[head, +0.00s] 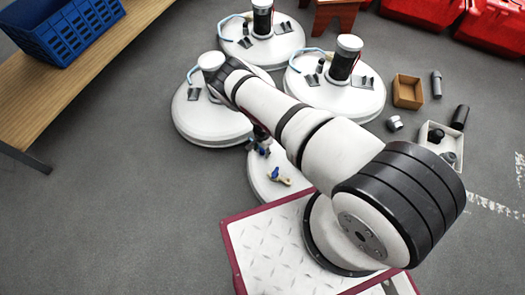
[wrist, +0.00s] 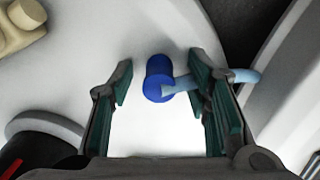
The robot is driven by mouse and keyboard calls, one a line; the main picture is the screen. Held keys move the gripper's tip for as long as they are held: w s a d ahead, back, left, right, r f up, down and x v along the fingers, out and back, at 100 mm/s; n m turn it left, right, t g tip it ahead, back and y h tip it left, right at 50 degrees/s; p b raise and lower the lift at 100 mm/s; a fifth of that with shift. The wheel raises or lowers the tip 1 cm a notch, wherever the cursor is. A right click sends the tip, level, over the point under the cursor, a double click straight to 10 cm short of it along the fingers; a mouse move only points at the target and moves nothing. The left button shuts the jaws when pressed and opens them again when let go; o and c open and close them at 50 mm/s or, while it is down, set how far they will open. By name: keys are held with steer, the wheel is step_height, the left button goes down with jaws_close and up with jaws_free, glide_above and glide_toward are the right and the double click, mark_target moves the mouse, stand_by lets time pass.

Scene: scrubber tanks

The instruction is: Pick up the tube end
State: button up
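In the wrist view the tube end is a dark blue cylinder (wrist: 158,80) with a light-blue tube (wrist: 240,76) running off to the right. It lies over a white surface. My gripper (wrist: 162,62) is open, with one finger on each side of the blue end. The blue end is nearer the right finger, with a small gap seen between them. The right finger hides part of the tube. I cannot tell the height between fingers and tube end. In the head view my arm hides most of the gripper, and I cannot make out this tube end.
White round tanks (head: 337,92) stand around my arm, several with canisters and brackets. An open brown box (head: 407,92) and loose parts lie right. A bench (head: 75,80) bears a blue crate (head: 66,36).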

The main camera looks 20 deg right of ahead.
steer(key=c, duration=0.9)
step_height(320, 180, up, 13)
steer(key=p, duration=0.6)
